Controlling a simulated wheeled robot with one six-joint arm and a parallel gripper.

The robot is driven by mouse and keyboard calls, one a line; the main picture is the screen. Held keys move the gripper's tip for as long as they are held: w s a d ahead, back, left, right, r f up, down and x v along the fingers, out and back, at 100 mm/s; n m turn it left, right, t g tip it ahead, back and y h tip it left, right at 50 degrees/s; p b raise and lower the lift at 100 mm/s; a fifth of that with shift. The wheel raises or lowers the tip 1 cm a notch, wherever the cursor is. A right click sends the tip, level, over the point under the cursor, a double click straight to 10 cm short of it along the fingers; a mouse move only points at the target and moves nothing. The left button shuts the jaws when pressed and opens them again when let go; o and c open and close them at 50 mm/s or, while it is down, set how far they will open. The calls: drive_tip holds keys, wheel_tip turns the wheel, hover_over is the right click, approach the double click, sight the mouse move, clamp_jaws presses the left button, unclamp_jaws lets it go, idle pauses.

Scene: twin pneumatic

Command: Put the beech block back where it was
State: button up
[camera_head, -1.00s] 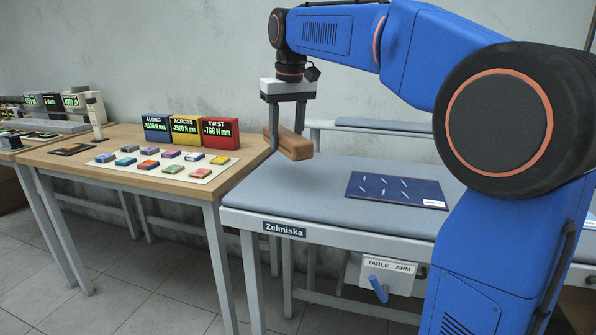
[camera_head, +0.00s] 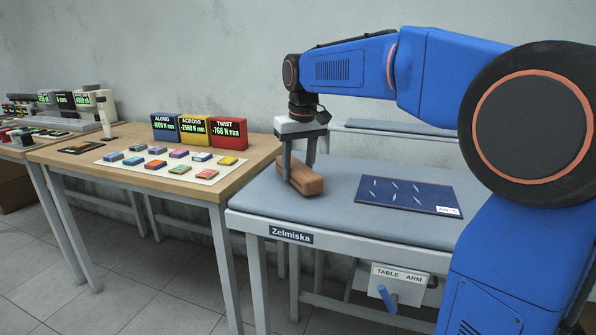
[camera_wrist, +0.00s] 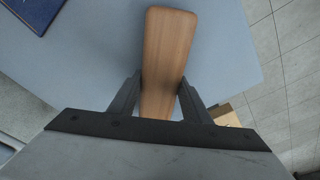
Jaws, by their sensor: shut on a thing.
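The beech block (camera_head: 306,182) is a brown wooden bar with rounded edges. My gripper (camera_head: 298,172) is shut on it from above, near the left end of the grey padded table. In the head view the block is low at the pad; I cannot tell whether it touches the surface. In the wrist view the block (camera_wrist: 168,58) lies lengthwise between the two dark fingers of my gripper (camera_wrist: 160,98), its far end reaching past them over the grey pad (camera_wrist: 90,70).
A dark blue sheet with light marks (camera_head: 408,193) lies on the pad to the right. A wooden table (camera_head: 140,185) at left holds colored blocks on a white sheet and blue, yellow and red (camera_head: 224,134) display boxes. A blue handle (camera_head: 387,297) hangs below the grey table.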

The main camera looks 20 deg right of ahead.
sight(301, 169)
drive_tip(key=shift+f, duration=0.35)
drive_tip(key=shift+f, duration=0.1)
drive_tip(key=o, duration=1.1)
wheel_tip(301, 169, up, 12)
drive_tip(key=s, duration=0.2)
drive_tip(key=shift+d, duration=0.15)
